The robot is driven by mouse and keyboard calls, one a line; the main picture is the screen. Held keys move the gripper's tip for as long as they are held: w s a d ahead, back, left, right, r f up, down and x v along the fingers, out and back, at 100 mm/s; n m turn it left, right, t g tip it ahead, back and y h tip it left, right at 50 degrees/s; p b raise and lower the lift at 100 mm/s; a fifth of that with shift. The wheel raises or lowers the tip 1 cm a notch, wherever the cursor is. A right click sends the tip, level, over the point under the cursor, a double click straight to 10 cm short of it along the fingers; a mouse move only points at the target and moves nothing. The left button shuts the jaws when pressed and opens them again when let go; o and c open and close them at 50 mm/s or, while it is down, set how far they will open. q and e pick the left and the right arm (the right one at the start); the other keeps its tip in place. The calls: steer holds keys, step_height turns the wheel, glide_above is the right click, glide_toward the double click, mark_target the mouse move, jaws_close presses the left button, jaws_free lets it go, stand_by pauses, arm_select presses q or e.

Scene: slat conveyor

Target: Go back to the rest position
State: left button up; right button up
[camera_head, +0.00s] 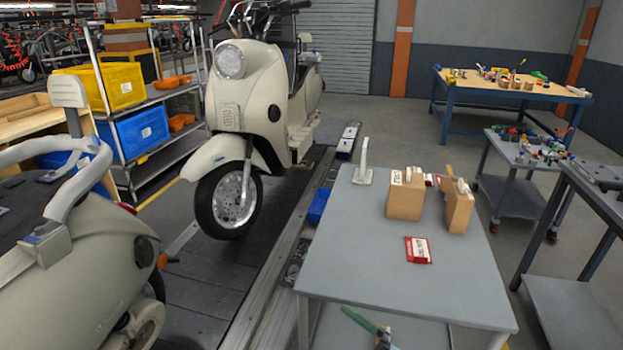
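Neither my left nor my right gripper shows in the head view, and no part of my arms can be made out with certainty. The task names no other object. In front of me stands a grey work table (345,255). On it are two brown cardboard boxes (405,198), a red and white card (418,250) lying flat, and a white upright piece (363,165) near the far left edge.
A cream scooter (235,95) stands on the slat conveyor (205,275), with another scooter (70,275) close at left. A shelf rack holds yellow (110,87) and blue bins (135,130). Tool carts (520,155) and a wooden-topped bench (510,90) stand at right. Open floor (395,125) lies behind the table.

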steer(key=s+d+f+m+t+h, duration=0.3)
steer(key=s+d+f+m+h, duration=0.3)
steer(key=d+f+m+h, duration=0.5)
steer(key=s+d+f+m+g+h, duration=0.1)
steer(key=s+d+f+m+g, duration=0.1)
steer(key=s+f, duration=0.5)
steer(key=s+d+f+m+g+h, duration=0.2)
steer(key=s+f, duration=0.4)
steer(key=s, duration=0.3)
steer(key=d+m+g, duration=0.1)
steer(key=m+g, duration=0.1)
steer(key=shift+s+f+m, duration=0.35)
steer(key=shift+s+m, duration=0.05)
